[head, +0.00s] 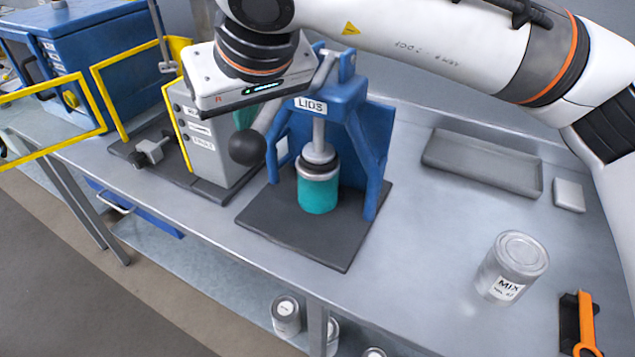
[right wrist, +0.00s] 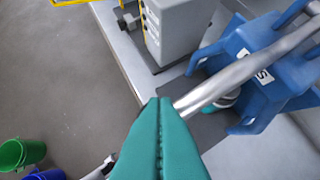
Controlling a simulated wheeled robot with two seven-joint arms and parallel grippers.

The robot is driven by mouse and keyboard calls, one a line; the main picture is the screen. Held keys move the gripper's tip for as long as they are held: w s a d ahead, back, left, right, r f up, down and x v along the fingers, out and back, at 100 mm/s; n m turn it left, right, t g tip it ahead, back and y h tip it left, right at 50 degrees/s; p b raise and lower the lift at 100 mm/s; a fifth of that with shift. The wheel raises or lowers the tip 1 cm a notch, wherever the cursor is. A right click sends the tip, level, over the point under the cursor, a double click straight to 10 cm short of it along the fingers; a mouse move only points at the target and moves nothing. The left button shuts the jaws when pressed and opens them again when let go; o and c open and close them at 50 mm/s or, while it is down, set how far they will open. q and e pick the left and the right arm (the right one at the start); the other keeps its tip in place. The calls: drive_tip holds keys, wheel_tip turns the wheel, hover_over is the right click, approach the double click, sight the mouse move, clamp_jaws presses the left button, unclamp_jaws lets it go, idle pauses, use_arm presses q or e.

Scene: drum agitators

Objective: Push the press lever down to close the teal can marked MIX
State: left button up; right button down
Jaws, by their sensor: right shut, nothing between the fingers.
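The teal can (head: 318,196) stands upright in the blue press (head: 345,110) labelled LIDS; I see no MIX mark on it. The press ram (head: 318,153) is at the can's silver top; I cannot tell whether the lid is seated. The press lever (head: 268,117) slopes down to the left and ends in a black ball knob (head: 247,148). My right gripper (head: 243,118) is shut and empty, with its teal fingers beside the lever. In the right wrist view the fingers (right wrist: 160,102) hide the lever's (right wrist: 240,72) lower end; contact is unclear. My left gripper is not in view.
A grey can (head: 512,268) marked MIX stands at the right. A grey control box (head: 198,135) stands just left of the press. A grey tray (head: 482,165) and an orange-handled tool (head: 584,325) lie to the right. Yellow rails (head: 130,88) stand at the left.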

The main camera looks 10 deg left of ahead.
drive_tip(key=shift+s+a+r+p, duration=0.1)
drive_tip(key=shift+s+r+p, duration=0.1)
drive_tip(key=shift+r+p, duration=0.55)
drive_tip(key=shift+s+r+p, duration=0.15)
drive_tip(key=shift+r+p, duration=0.15)
drive_tip(key=shift+r, duration=0.7)
drive_tip(key=shift+r+p, duration=1.65)
drive_tip(key=shift+r, duration=0.7)
drive_tip(key=r+p, duration=0.1)
drive_tip(key=r, duration=0.1)
drive_tip(key=r+p, duration=0.2)
drive_tip(key=shift+w, duration=0.4)
drive_tip(key=shift+r+p, duration=0.2)
drive_tip(key=shift+p, duration=0.15)
wheel_tip(320, 180, up, 11)
drive_tip(key=w+p, duration=0.1)
drive_tip(key=p, duration=0.8)
drive_tip(key=shift+w+d+f, duration=0.15)
drive_tip(key=shift+d+f, duration=0.05)
drive_tip(key=shift+d, duration=0.15)
